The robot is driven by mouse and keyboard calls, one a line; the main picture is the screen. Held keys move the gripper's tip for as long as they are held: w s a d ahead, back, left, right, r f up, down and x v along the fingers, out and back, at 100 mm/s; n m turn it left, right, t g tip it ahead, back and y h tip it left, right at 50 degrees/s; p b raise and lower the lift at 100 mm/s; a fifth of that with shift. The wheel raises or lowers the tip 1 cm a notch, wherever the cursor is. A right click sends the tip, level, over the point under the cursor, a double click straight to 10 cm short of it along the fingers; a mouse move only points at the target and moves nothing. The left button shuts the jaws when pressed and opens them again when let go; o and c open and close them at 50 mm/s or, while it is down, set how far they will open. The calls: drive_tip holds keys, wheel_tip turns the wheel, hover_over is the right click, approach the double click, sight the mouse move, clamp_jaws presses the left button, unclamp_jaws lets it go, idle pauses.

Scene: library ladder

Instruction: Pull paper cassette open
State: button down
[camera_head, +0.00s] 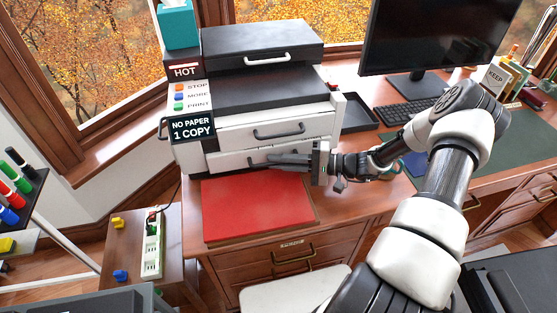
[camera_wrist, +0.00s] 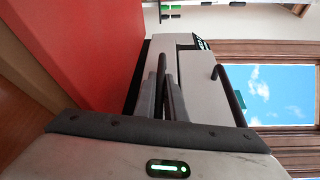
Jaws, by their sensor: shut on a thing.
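The white and black printer (camera_head: 262,92) stands on the desk and has two white drawer fronts. The upper drawer (camera_head: 240,136) has a dark bar handle (camera_head: 279,132). The lower drawer front (camera_head: 222,160), which I take for the paper cassette, sits just above the desk and looks about flush. My gripper (camera_head: 272,160) reaches in from the right, its fingers shut on the lower drawer's dark handle, which they mostly hide. In the wrist view my gripper (camera_wrist: 164,88) has its fingers close together at the printer front. The upper handle (camera_wrist: 228,86) is beside them, free.
A red mat (camera_head: 255,208) lies on the desk in front of the printer and also shows in the wrist view (camera_wrist: 85,45). A black tray (camera_head: 357,112), keyboard (camera_head: 408,111) and monitor (camera_head: 436,38) are to the right. The printer's sign (camera_head: 192,129) reads NO PAPER 1 COPY.

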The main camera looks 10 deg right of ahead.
drive_tip(key=s+p, duration=0.2)
drive_tip(key=s, duration=2.6)
drive_tip(key=c, duration=1.8)
unclamp_jaws()
drive_tip(key=v, duration=1.7)
drive_tip(key=shift+d, duration=0.2)
